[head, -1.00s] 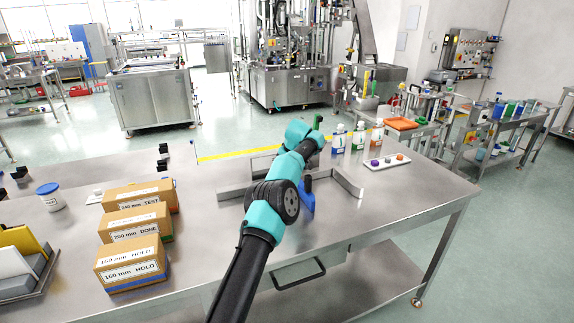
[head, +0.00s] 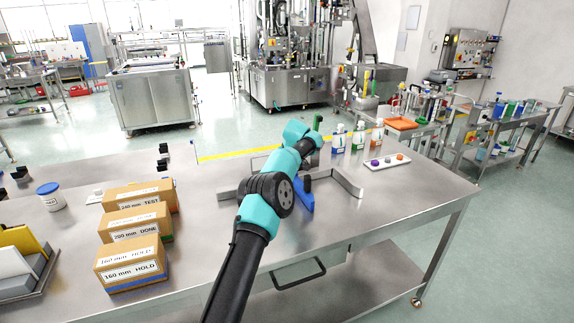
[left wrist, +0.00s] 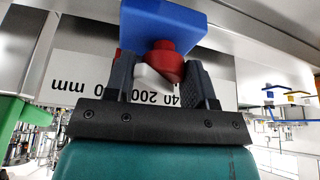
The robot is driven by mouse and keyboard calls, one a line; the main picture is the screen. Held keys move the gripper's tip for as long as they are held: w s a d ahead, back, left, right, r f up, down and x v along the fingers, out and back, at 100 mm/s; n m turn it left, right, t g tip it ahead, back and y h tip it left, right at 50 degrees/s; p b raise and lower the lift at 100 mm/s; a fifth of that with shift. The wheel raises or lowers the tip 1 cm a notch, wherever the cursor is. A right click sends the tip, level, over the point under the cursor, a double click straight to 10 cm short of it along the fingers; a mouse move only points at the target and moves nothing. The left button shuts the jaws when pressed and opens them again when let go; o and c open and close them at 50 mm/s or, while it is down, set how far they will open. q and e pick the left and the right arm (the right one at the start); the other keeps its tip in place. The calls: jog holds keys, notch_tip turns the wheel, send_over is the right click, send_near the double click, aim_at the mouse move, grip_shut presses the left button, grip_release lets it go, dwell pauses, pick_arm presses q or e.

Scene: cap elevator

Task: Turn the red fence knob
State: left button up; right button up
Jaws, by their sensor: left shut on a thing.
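The red knob (left wrist: 165,62) sits below a blue block (left wrist: 160,22) in the left wrist view. My left gripper (left wrist: 161,82) has its dark fingers on either side of the knob and is shut on it. A small white part shows just below the red between the fingers. In the head view my left arm covers the knob and the gripper, and a blue piece (head: 306,200) shows beside the arm. My right gripper is in neither view.
Metal bars (head: 347,184) stand around the arm on the steel table. A white scale plate with millimetre numbers (left wrist: 75,85) lies behind the gripper. Labelled boxes (head: 133,262) stand at left; bottles (head: 358,138) and a small tray (head: 387,162) at back right.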

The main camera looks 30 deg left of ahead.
pick_arm(q)
jog(key=shift+m, duration=0.3)
jog(key=shift+c, duration=0.5)
jog(key=m, duration=0.2)
jog(key=m+t+h, duration=0.1)
jog(key=m, duration=0.1)
jog(key=shift+a+m+t+h, duration=0.1)
jog(key=shift+m+t+h, duration=0.2)
jog(key=shift+m, duration=0.1)
jog(key=shift+o, duration=0.5)
jog(key=shift+m+h, duration=0.6)
jog(key=shift+m, duration=1.1)
jog(key=shift+f, duration=0.1)
jog(key=shift+s, duration=0.1)
jog(key=o, duration=0.8)
jog(key=shift+a, duration=0.1)
jog(key=shift+r, duration=0.2)
